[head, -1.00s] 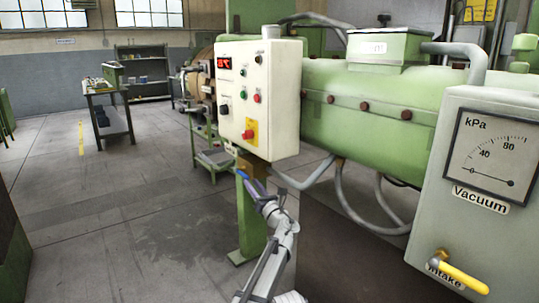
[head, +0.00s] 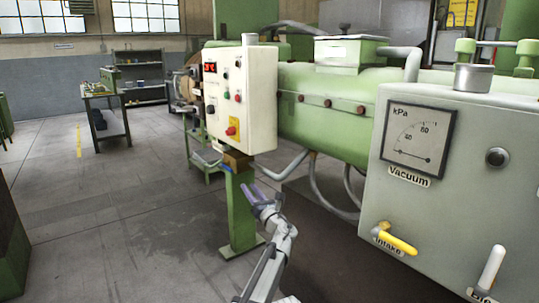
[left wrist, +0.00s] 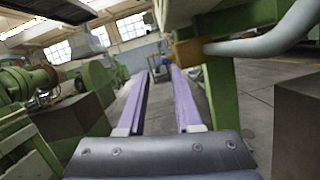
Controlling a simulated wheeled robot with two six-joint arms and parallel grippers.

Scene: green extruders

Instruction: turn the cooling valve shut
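No label in view reads "cooling". A brass-coloured block (head: 236,161) sits under the control box, with a small blue part (head: 226,169) beside it that may be a valve handle. In the left wrist view the brass block (left wrist: 187,53) joins a thick grey pipe, up and to the right of my fingers. My left gripper (head: 263,190) is open and empty, with purple fingers, below and right of the block and apart from it. Its parted fingers also show in the left wrist view (left wrist: 160,76). My right gripper is not in view.
A grey panel (head: 455,160) at right carries a vacuum gauge (head: 418,142), a yellow handle (head: 397,240) marked "Intake" and a white handle (head: 491,269) with a cut-off label. A white control box (head: 241,98) stands above a green post (head: 241,215). Floor at left is clear.

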